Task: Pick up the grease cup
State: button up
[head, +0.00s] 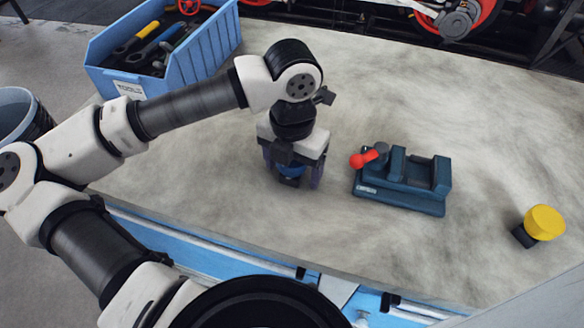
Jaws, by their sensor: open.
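My gripper (293,176) points down over the bench, left of the middle, with its jaws open. A small blue rounded thing (290,171) shows between and behind the fingers, mostly hidden by them. It may be the grease cup, but I cannot tell, nor whether the fingers touch it. I cannot tell for sure which of the two is the grease cup.
A dark blue vise (400,198) with a red handle stands right of my gripper. A blue tool crate (205,57) sits at the back left. The grey bench top (440,110) is clear behind the vise. Red-wheeled machinery (470,15) lines the far edge.

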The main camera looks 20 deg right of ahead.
jog(key=c, duration=1.3)
jog(key=shift+r, duration=0.1)
